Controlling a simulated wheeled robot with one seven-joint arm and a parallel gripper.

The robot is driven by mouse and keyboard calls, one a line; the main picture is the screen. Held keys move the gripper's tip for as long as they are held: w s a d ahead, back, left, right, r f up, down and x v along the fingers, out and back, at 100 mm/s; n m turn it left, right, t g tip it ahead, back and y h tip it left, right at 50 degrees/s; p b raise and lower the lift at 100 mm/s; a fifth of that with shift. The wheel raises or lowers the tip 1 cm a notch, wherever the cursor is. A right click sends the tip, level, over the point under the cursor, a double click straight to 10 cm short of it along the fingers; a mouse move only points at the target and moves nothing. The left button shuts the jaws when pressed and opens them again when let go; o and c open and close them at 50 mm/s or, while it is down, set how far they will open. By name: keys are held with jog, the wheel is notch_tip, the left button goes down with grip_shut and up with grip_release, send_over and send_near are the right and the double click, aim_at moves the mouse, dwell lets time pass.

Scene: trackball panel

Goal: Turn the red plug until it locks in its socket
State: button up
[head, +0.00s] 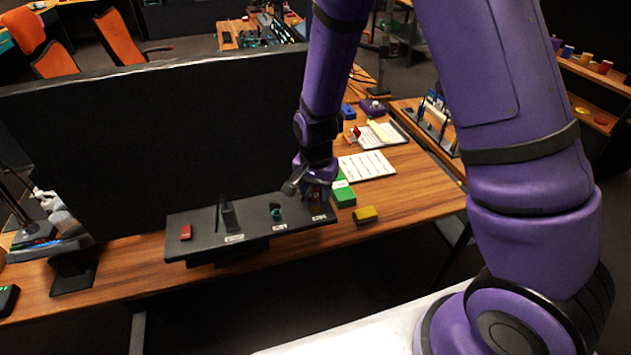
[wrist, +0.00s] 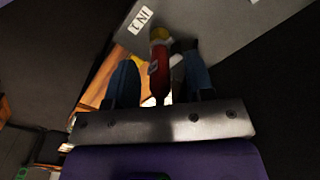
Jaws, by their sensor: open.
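The red plug (wrist: 159,72) shows in the wrist view, with a yellow part (wrist: 160,33) at its far end against the dark panel (wrist: 215,22). My gripper (wrist: 160,62) is open, with one blue finger on each side of the plug. A gap shows on the left of the plug; contact on the right is unclear. In the head view my gripper (head: 315,190) is over the right end of the panel (head: 200,248), and the plug there is mostly hidden. How the plug is seated in its socket cannot be made out.
A label reading IN 1 (wrist: 141,19) is beside the plug. The panel also carries a teal piece (head: 276,212), a dark upright part (head: 229,215) and a red block (head: 186,232). A green box (head: 343,193) and a yellow block (head: 365,215) lie right of my gripper. A black screen (head: 150,150) stands behind.

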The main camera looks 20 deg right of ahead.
grip_shut()
jog(key=c, duration=0.7)
grip_release()
grip_shut()
jog(key=m, duration=0.8)
jog(key=shift+f+m, duration=0.1)
jog(key=shift+m, duration=1.6)
